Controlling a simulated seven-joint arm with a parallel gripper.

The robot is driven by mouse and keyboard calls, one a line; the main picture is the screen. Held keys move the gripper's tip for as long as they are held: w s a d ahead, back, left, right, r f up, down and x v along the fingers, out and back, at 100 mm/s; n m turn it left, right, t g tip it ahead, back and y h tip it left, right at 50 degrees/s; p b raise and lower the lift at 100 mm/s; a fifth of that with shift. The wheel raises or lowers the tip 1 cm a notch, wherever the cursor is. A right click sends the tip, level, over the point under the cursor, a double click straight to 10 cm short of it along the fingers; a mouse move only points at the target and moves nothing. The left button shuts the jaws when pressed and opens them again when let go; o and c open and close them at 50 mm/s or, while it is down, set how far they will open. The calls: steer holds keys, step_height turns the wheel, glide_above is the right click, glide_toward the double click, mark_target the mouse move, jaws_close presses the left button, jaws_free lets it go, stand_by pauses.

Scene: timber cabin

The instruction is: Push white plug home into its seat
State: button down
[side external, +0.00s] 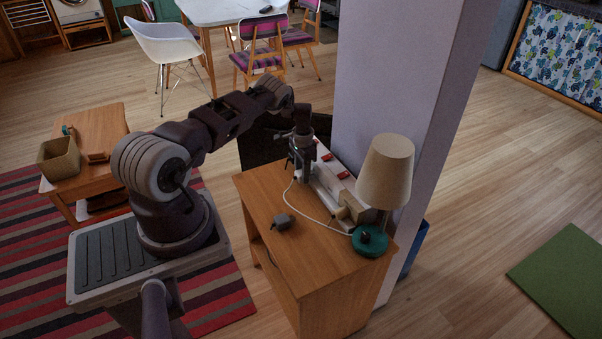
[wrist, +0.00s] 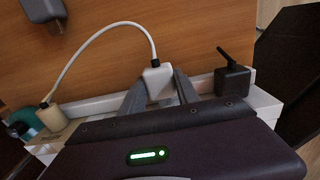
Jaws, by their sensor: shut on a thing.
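The white plug (wrist: 157,78) is between the two fingers of my gripper (wrist: 158,90) in the wrist view. A white cable runs from it in an arc to the left. The white power strip (wrist: 96,104) lies behind the fingers; my gripper body hides much of it, and the seat under the plug is not visible. In the side external view my gripper (side external: 301,158) points down at the far end of the power strip (side external: 322,190). I cannot tell there how deep the plug sits.
A black plug (wrist: 233,79) stands on the strip beside my gripper, and a cream block (side external: 351,211) sits at its near end. A lamp (side external: 385,172) with a green base stands close by. A grey adapter (side external: 283,222) lies on the wooden cabinet (side external: 262,200). A pillar (side external: 395,80) rises behind.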

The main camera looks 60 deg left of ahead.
steer(key=shift+w, duration=0.55)
steer(key=shift+w+a+r, duration=0.1)
steer(key=shift+w+a, duration=0.25)
steer(key=shift+w, duration=0.1)
steer(key=shift+w+d, duration=0.1)
steer(key=shift+w, duration=0.25)
steer(key=c, duration=0.8)
jaws_free()
steer(key=shift+d, duration=0.1)
steer(key=shift+r, duration=0.45)
steer(key=shift+d+r, duration=0.1)
steer(key=shift+r, duration=3)
